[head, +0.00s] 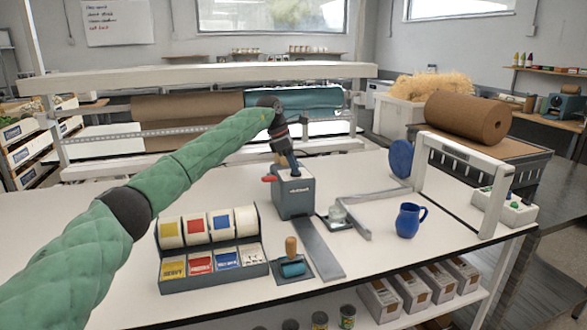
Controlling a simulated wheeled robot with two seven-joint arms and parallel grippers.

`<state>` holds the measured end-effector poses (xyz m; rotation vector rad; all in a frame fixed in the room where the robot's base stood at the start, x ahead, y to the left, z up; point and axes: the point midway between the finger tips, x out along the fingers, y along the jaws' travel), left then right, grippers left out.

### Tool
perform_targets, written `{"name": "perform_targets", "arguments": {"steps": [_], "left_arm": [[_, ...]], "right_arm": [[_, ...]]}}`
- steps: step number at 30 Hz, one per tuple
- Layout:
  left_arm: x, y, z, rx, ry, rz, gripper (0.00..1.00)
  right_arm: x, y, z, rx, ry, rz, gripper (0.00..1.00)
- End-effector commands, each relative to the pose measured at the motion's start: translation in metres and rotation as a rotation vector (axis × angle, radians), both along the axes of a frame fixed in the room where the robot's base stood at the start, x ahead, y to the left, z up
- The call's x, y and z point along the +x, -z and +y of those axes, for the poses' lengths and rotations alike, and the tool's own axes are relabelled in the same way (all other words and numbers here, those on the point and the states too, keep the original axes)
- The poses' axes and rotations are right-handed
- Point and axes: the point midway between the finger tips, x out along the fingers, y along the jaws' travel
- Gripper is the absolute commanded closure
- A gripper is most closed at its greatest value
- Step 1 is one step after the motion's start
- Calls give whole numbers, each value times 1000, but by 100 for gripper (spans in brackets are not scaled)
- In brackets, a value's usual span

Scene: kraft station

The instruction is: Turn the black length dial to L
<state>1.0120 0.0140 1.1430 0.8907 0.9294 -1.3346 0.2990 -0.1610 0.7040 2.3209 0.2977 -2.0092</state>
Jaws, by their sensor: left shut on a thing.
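My left gripper (292,164) reaches down from its green-sleeved arm onto the top of a grey box-shaped machine (293,198). Its dark fingers are shut at the top of the machine, where the black length dial sits. The dial is hidden by the fingers or too small to make out, and its letters cannot be read. A flat grey metal strip (318,249) runs from the machine towards the front of the table. My right gripper is not in view.
Left of the machine stands a rack (212,266) with coloured label rolls. The white table (450,262) is clear at front right.

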Motion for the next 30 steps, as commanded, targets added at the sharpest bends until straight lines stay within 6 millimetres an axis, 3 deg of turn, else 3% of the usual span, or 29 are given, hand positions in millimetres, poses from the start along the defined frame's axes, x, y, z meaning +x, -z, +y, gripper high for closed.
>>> {"name": "perform_targets", "arguments": {"steps": [15, 30], "left_arm": [[4, -3, 0, 0, 389, -4, 90], [5, -3, 0, 0, 526, -4, 90]], "right_arm": [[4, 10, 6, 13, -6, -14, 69], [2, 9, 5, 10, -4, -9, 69]]}}
